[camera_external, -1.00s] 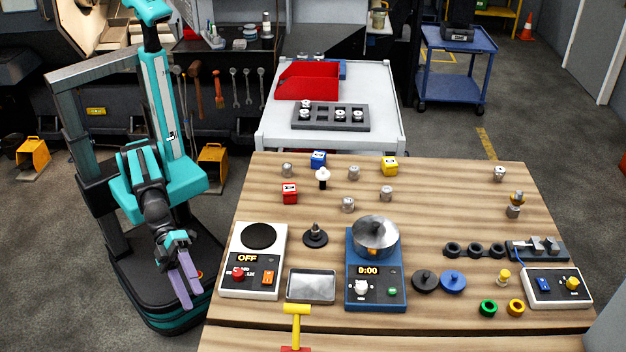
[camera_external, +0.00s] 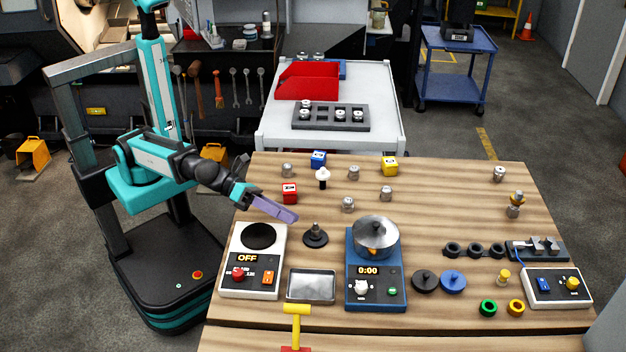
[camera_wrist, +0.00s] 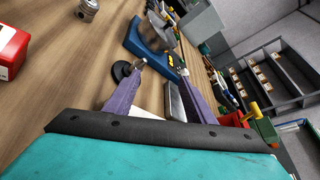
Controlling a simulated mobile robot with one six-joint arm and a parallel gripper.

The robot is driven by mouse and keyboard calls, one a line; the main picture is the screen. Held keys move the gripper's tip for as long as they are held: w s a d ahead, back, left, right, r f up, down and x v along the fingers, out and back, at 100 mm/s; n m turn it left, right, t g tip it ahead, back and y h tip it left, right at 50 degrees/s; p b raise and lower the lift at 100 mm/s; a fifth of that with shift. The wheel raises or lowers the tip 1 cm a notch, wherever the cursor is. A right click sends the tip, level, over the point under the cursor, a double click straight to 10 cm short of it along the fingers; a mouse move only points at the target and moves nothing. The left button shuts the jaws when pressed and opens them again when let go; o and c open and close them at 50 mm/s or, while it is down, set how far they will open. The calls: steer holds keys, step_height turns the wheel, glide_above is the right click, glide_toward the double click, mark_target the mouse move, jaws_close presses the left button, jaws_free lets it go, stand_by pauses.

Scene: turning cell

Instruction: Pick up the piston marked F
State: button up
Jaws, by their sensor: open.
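Several small metal pistons stand on the wooden table in the external view: one at the back left (camera_external: 287,170), one behind the middle (camera_external: 353,173), one nearer the middle (camera_external: 348,204), one to its right (camera_external: 386,194) and one at the far right (camera_external: 498,174). Their letters are too small to read, so I cannot tell which is marked F. My gripper (camera_external: 277,209) is open and empty, above the table's left side between the red cube and the white hotplate. In the wrist view my gripper (camera_wrist: 160,95) shows its two purple fingers apart; a piston (camera_wrist: 88,8) is at the top left.
A red cube (camera_external: 289,193) stands just behind my gripper. A white hotplate (camera_external: 232,286), a dark round stand (camera_external: 315,237) and a blue device with a pot (camera_external: 375,294) stand in front. Bare wood lies right of the middle pistons (camera_external: 440,205).

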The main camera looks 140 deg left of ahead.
mark_target(348, 205)
steer(key=s+a+m+g+y, duration=0.1)
steer(key=s+a, duration=0.1)
steer(key=a, duration=0.2)
steer(key=s+a+f+m+g+y, duration=0.1)
steer(key=s+a, duration=0.1)
steer(key=a, duration=0.2)
steer(key=s+a+f+m+g+y, duration=0.1)
steer(key=s+a+m+g, duration=0.1)
steer(key=a, duration=0.2)
steer(key=shift+s+f, duration=0.15)
steer(key=shift+s, duration=0.05)
steer(key=shift+w+a+p, duration=0.2)
steer(key=shift+p, duration=0.85)
steer(key=p, duration=0.4)
steer(key=shift+w+a+y, duration=0.4)
steer(key=p, duration=0.6)
steer(key=shift+w+a+f+p, duration=0.35)
steer(key=shift+a+f, duration=0.05)
steer(key=shift+x, duration=2.95)
steer(key=shift+d+f, duration=0.1)
steer(key=shift+f, duration=0.05)
